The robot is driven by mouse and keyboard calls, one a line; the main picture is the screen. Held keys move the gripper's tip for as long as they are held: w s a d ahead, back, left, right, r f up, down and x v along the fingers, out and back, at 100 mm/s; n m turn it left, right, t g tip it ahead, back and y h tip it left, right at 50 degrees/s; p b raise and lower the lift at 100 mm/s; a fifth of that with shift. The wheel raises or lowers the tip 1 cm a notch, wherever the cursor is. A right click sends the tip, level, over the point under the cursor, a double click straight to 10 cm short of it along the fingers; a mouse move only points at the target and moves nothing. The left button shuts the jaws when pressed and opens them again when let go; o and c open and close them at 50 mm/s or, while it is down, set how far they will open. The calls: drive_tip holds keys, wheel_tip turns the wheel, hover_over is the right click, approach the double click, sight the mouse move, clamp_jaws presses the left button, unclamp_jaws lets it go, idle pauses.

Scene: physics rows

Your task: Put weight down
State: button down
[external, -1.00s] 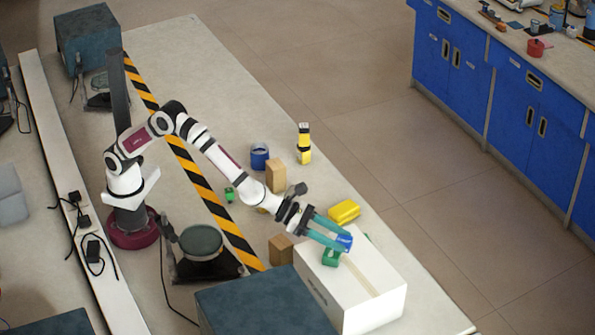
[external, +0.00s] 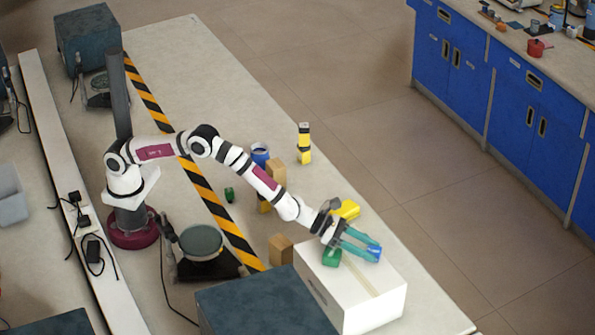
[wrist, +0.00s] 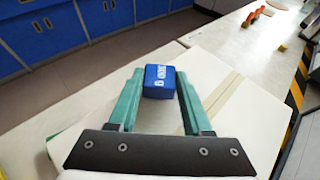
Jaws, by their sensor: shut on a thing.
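My gripper (external: 365,250) is shut on a small blue block (external: 375,253), apparently the weight, with its teal fingers on either side. In the wrist view the blue block (wrist: 160,78) has white lettering and sits between the fingertips of the gripper (wrist: 158,88). It is over the right part of a white box (external: 340,298); I cannot tell whether it touches the box top. A green block (external: 331,257) rests on the box top, to the left of the fingers.
A yellow object (external: 348,209) lies behind the box. Cardboard-coloured blocks (external: 281,249), a blue container (external: 260,153) and a yellow-black bottle (external: 304,145) stand on the table. A dark blue case (external: 262,304) stands in front. The table's right end (external: 440,305) is clear.

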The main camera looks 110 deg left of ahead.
drive_tip(key=shift+c, duration=1.6)
unclamp_jaws()
drive_tip(key=shift+f, duration=0.1)
